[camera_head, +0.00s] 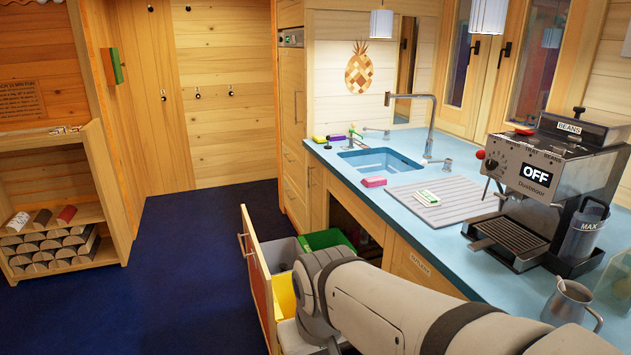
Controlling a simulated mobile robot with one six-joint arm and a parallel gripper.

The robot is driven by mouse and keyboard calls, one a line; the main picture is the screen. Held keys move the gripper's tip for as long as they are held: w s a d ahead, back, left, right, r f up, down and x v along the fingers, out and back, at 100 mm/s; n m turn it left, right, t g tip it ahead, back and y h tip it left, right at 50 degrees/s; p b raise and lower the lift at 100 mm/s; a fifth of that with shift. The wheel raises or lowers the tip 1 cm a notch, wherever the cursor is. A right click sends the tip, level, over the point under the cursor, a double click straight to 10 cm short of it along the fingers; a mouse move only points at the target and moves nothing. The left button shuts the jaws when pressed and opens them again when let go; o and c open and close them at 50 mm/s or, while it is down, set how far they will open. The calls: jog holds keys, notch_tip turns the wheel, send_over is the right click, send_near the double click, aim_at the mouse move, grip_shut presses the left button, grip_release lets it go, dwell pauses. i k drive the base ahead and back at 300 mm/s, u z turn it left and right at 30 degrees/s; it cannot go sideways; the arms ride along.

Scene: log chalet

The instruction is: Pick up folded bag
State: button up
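I cannot make out a folded bag for certain. A small white and green item (427,197) lies flat on the ridged grey drainboard (456,206) right of the sink; I cannot tell whether it is a bag. My arm reaches in from the lower right over the pulled-out drawer (257,270) and bends down at its far end. My gripper is out of sight, hidden below or behind the arm. The drawer holds a grey bin (282,252), a green bin (322,239) and a yellow bin (284,296), partly covered by my arm.
The blue counter (430,236) carries a sink (378,160), a pink block (374,181), a coffee machine (550,185) and a metal jug (570,303). A wooden shelf (62,214) with logs stands at the left. The dark blue floor (170,280) left of the drawer is clear.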

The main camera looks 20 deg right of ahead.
aim_at(426, 199)
jog(key=z, duration=0.3)
jog(key=i, duration=1.45)
jog(key=z, duration=0.8)
jog(key=i, duration=0.3)
jog(key=z, duration=0.35)
jog(key=k, duration=0.8)
jog(key=z, duration=0.2)
jog(key=i, duration=0.85)
jog(key=u, duration=0.1)
